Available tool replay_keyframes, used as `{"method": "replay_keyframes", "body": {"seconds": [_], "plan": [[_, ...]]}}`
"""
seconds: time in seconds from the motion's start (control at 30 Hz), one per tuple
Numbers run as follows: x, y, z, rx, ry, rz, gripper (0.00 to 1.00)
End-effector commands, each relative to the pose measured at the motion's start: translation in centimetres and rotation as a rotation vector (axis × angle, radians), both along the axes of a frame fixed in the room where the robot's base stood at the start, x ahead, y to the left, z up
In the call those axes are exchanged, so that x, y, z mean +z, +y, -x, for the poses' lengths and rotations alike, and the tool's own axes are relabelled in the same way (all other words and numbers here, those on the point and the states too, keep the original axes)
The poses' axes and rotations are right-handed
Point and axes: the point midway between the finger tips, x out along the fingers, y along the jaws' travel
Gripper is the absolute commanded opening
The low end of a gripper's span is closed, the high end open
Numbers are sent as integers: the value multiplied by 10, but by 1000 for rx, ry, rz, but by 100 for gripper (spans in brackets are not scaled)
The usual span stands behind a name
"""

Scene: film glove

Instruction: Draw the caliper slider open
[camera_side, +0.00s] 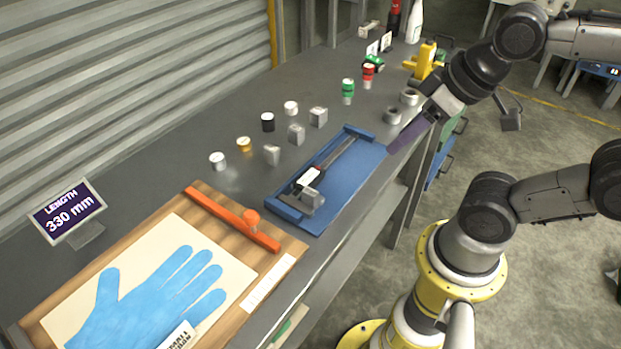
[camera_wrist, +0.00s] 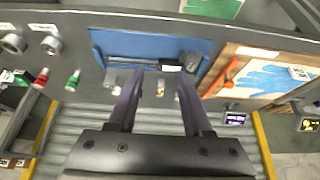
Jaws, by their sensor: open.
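The caliper (camera_side: 339,153) lies in a blue tray (camera_side: 352,192) on the grey bench. Its slider (camera_side: 308,188), with a white label and a grey block, sits at the near-left end of the beam in the side view. In the wrist view the caliper's beam (camera_wrist: 130,61) runs across the tray (camera_wrist: 135,43), and the slider (camera_wrist: 170,66) is at its right end. My gripper (camera_side: 391,150) is raised near the tray's right edge, apart from the caliper. In the wrist view its two purple fingers (camera_wrist: 160,76) are spread with nothing held between them.
A wooden board (camera_side: 290,247) with a blue glove and an orange bar (camera_side: 228,216) lies left of the tray. Metal blocks (camera_side: 297,133) and small cylinders (camera_side: 268,121) stand behind it. Metal rings (camera_side: 393,115) lie farther right. A display (camera_side: 68,210) reads LENGTH 330 mm.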

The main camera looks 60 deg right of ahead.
Motion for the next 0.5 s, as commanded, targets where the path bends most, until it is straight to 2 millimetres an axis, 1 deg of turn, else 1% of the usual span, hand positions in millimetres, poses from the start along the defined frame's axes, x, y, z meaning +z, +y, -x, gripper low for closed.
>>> {"method": "replay_keyframes", "body": {"seconds": [0.03, 0.13, 0.2, 0.27, 0.3, 0.43, 0.5], "plan": [[0, 0, 0, 0, 0, 0, 50], [0, 0, 0, -11, 0, -6, 68], [0, 0, 1, -50, 3, -27, 79], [-1, 0, 2, -113, 9, -60, 79], [1, 0, 2, -171, 13, -90, 79], [16, 0, -4, -416, 18, -218, 79], [24, 1, -12, -561, 39, -288, 79]]}}
